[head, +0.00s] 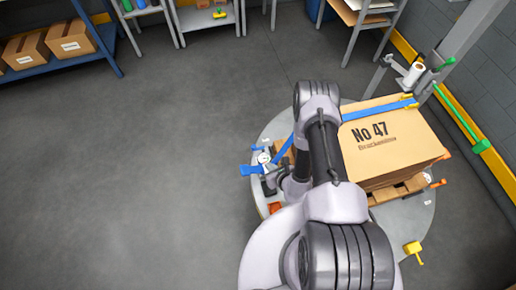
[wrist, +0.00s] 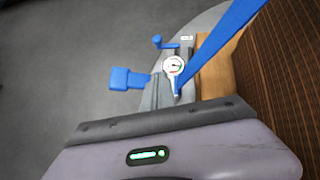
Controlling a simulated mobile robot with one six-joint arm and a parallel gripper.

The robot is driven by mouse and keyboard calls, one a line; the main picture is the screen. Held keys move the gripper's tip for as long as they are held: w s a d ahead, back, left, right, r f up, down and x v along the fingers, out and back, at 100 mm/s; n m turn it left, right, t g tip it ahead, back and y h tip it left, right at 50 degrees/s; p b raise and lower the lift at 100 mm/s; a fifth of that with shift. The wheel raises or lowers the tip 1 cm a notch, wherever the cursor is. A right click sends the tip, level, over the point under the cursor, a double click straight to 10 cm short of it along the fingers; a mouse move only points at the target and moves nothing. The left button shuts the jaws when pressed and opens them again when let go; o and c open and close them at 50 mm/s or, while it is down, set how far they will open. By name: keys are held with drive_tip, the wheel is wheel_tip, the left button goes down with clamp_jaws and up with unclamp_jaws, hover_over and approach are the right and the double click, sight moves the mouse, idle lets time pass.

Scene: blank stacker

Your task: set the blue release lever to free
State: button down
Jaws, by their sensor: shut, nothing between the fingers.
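A strap tensioner with a round white gauge (wrist: 173,66) sits at the left edge of the round platform, and it also shows in the head view (head: 263,158). Two blue handles belong to it: a broad one (wrist: 127,78) sticking out left, and a small one (wrist: 160,41) beyond the gauge. I cannot tell for sure which is the release lever, nor read its setting. In the head view my arm hides part of this area.
A blue strap (head: 380,112) crosses a cardboard box marked No 47 (head: 400,145) on a wooden pallet (head: 400,190). A post (head: 460,40) stands behind it. A yellow handle (head: 413,248) is at the platform's lower right. The floor (head: 130,180) at left is clear.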

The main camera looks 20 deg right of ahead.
drive_tip(key=b, duration=0.4)
approach(254, 150)
drive_tip(key=f, duration=0.3)
drive_tip(key=shift+s+d+f, duration=0.15)
drive_tip(key=shift+s+f, duration=0.1)
drive_tip(key=shift+f, duration=0.1)
drive_tip(key=w, duration=0.1)
drive_tip(key=w+b, duration=0.1)
drive_tip(key=w, duration=0.1)
drive_tip(key=shift+w+a+f+b, duration=0.25)
drive_tip(key=shift+w+a+b, duration=0.05)
drive_tip(key=shift+w+a, duration=0.1)
drive_tip(key=shift+w+r, duration=0.15)
drive_tip(key=shift+w, duration=0.3)
